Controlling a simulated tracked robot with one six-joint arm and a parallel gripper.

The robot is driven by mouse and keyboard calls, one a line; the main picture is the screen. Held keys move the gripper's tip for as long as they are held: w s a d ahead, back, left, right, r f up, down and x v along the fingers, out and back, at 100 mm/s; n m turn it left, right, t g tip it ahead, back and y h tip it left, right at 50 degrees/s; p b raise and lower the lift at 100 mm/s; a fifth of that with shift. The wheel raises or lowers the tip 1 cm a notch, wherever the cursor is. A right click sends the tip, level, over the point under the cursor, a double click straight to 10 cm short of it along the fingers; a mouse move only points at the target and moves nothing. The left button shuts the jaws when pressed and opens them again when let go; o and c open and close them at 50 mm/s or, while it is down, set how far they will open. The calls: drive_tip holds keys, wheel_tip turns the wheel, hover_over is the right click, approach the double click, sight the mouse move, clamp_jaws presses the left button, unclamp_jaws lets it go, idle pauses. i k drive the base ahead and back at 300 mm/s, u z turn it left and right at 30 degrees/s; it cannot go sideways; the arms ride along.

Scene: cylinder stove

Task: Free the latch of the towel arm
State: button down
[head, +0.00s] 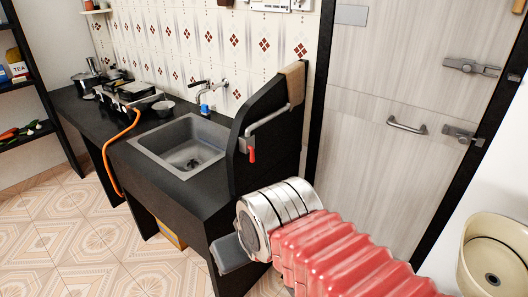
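The towel arm (268,121) is a grey metal bar on the black side panel at the right end of the counter. A brown towel (293,83) hangs at its upper end. A small red latch (252,154) sits at the bar's lower left end, pointing down. My arm reaches in from the lower right, with red bellows and silver rings. A dark grey block at its end, seemingly my gripper (230,254), is below the latch and apart from it in the picture. Its fingers cannot be made out, so neither its opening nor any hold is clear.
The black counter (192,191) holds a sink (187,148), a tap (213,96) and a stove (130,92) with an orange hose (107,160). A closed door (385,85) with a handle (407,125) and bolts stands right. A beige basin (492,255) is lower right. Tiled floor is clear at left.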

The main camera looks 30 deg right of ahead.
sight(252, 156)
drive_tip(key=i, duration=0.9)
drive_tip(key=u, duration=0.05)
